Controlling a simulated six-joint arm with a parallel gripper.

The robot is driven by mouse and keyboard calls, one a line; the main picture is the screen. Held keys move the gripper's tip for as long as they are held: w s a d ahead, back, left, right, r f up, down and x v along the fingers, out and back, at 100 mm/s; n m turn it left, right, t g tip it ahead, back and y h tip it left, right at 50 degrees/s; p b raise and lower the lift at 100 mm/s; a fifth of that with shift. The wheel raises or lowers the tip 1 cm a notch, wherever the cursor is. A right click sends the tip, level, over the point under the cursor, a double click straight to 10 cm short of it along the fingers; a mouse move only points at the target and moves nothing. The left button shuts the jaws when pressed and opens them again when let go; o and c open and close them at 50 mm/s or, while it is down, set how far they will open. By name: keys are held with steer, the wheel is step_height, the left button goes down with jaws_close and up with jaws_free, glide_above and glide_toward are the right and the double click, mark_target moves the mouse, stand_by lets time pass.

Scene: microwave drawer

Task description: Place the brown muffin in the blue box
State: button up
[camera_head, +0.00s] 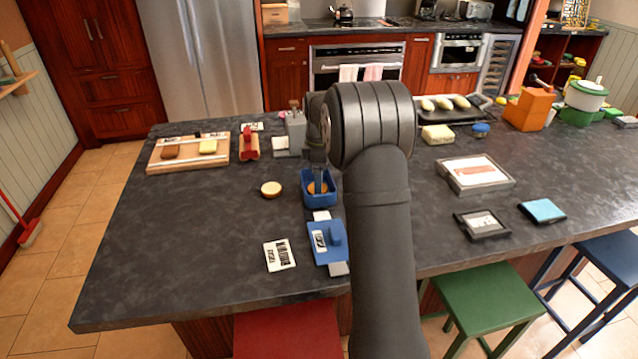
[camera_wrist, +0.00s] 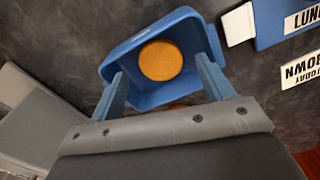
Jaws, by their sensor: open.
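The blue box (camera_head: 319,201) stands on the dark counter under my gripper (camera_head: 318,178). It also shows in the wrist view (camera_wrist: 128,48). A round brown muffin (camera_wrist: 161,60) lies inside the box; a bit of it shows in the head view (camera_head: 317,187). My gripper (camera_wrist: 160,68) is open, its two blue-grey fingers apart over the box with the muffin between and beyond them. Whether the fingers touch the box cannot be told. A brownish patch at the gripper's edge in the wrist view is mostly hidden.
A round, pale-topped muffin (camera_head: 271,189) lies left of the box. A blue holder (camera_head: 327,243) and a white label card (camera_head: 280,255) lie in front. A grey dispenser-like object (camera_head: 295,130) stands behind. A wooden board (camera_head: 188,152) lies farther left. The counter's left front is clear.

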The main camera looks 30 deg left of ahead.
step_height(320, 180, up, 9)
stand_by(0.3)
steer(key=shift+f, duration=4.2)
